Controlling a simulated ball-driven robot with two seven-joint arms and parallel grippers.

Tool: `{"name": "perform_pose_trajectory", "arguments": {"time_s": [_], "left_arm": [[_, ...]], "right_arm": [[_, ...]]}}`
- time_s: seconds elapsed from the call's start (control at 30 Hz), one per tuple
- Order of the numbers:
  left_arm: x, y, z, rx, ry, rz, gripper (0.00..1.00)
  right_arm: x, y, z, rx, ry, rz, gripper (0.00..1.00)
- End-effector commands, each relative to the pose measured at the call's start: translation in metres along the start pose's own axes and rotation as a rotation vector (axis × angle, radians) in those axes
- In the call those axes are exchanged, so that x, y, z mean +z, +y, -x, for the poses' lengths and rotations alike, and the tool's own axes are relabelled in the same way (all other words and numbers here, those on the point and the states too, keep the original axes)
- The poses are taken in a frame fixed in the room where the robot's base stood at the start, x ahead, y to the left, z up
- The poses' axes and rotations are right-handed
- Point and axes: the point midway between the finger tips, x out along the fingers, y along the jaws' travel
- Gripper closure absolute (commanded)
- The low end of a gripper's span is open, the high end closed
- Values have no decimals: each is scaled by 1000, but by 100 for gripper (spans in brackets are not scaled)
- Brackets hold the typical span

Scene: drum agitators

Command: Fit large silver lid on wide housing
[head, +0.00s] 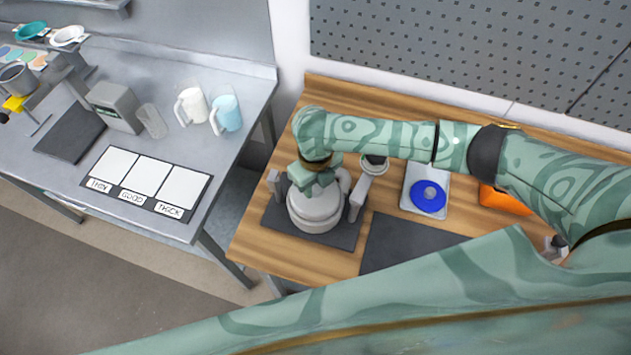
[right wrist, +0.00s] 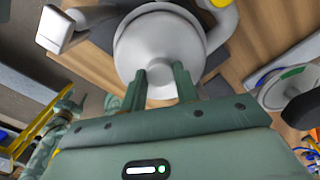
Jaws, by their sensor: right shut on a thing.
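My right gripper (head: 317,184) is above the wide housing (head: 312,229), a round light-grey body on a dark mat on the wooden table. The gripper points down and is shut on the large silver lid (head: 322,207), which lies over the housing's top. In the right wrist view, the two fingers (right wrist: 161,76) close on the knob at the middle of the round pale lid (right wrist: 160,38). The lid hides most of the housing, and I cannot tell whether it is fully seated. My left gripper is not in view.
Pale upright handles (head: 359,197) flank the housing. To the right are a small round cup (head: 374,163), a tray (head: 412,184) with a blue ring (head: 428,196), and an orange box (head: 503,201). A bare dark mat (head: 405,246) lies in front. A grey table (head: 225,150) stands left.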

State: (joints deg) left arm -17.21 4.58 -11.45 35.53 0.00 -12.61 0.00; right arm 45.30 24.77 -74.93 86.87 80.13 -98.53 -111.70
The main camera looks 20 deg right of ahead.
Motion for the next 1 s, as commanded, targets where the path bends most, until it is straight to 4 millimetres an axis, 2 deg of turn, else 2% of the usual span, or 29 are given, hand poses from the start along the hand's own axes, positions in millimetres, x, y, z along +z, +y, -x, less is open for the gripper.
{"name": "perform_pose_trajectory", "arguments": {"time_s": [0.3, 1.0], "left_arm": [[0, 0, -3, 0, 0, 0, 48], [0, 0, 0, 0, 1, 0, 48]], "right_arm": [[1, 0, -8, 0, -2, 1, 100], [1, 0, -10, 1, -2, -1, 100]]}}
